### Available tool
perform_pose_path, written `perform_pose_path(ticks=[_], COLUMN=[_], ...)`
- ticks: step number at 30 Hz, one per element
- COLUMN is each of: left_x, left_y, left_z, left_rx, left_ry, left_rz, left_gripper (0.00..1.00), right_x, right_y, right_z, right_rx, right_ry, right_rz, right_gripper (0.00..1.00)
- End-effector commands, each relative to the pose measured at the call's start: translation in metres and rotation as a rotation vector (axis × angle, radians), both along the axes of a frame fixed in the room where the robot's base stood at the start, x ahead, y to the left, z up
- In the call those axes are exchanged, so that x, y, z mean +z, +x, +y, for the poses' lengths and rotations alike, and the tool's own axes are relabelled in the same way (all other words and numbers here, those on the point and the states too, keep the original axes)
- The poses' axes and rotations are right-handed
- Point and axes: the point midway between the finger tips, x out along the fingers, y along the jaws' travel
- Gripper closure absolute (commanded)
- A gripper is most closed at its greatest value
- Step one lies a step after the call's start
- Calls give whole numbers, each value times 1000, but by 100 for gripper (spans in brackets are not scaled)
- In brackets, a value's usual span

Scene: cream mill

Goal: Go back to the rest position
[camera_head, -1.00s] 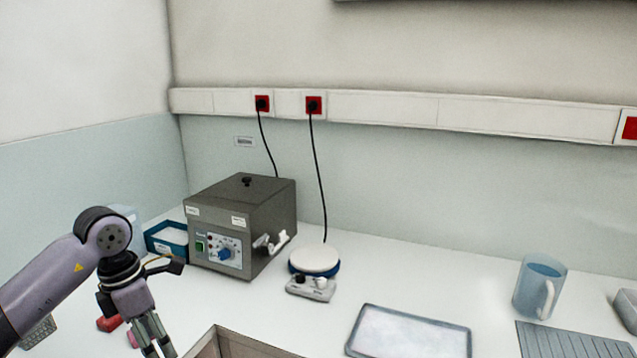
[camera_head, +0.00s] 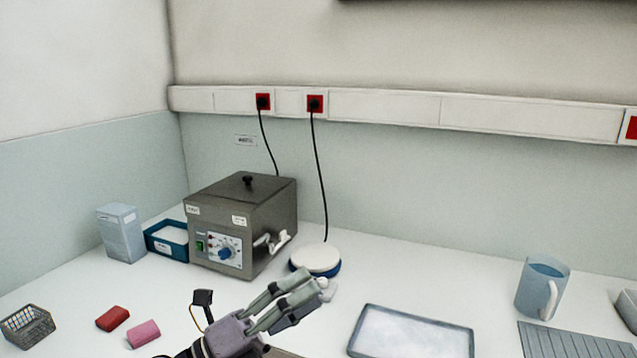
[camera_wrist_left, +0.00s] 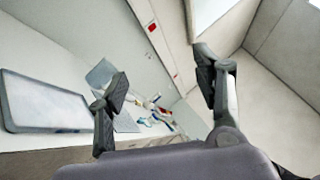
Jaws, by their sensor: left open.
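My left gripper (camera_head: 296,299) is at the bottom middle of the head view, its fingers pointing up and to the right. It is in front of the small round white-topped device (camera_head: 316,258) and covers part of that device's control end. In the left wrist view the two fingers (camera_wrist_left: 162,92) stand wide apart with nothing between them. The gripper is open and empty. My right gripper does not show in either view.
A grey mill box (camera_head: 240,225) stands at the back. A tray (camera_head: 410,335), a blue mug (camera_head: 541,288) and a grey ribbed mat (camera_head: 575,342) are to the right. A wire basket (camera_head: 27,325), red block (camera_head: 113,318) and pink block (camera_head: 143,334) lie left.

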Motion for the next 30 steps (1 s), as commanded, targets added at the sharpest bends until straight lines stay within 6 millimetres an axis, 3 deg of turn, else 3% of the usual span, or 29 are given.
perform_pose_path(ticks=[4, 7, 11, 14, 18, 21, 24, 30], left_x=[-3, -27, -84, -141, -225, -272, -304, -339], left_y=[21, 32, 33, 16, -34, -81, -125, -202], left_z=[45, 83, 131, 161, 187, 194, 194, 187], left_rx=[198, 344, 547, 708, 937, 1078, 1190, 1356], left_ry=[-328, -521, -733, -864, -994, -1042, -1059, -1048], left_rz=[262, 463, 752, 990, 1336, 1557, 1736, 2016], left_gripper=[39, 39, 39, 39, 39, 39, 39, 39], right_x=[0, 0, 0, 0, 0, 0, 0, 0], right_y=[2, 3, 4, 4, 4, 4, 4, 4], right_z=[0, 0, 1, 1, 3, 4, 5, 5], right_rx=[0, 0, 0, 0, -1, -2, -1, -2], right_ry=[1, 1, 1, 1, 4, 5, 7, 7], right_rz=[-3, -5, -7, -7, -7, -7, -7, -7], right_gripper=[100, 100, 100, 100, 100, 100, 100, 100])
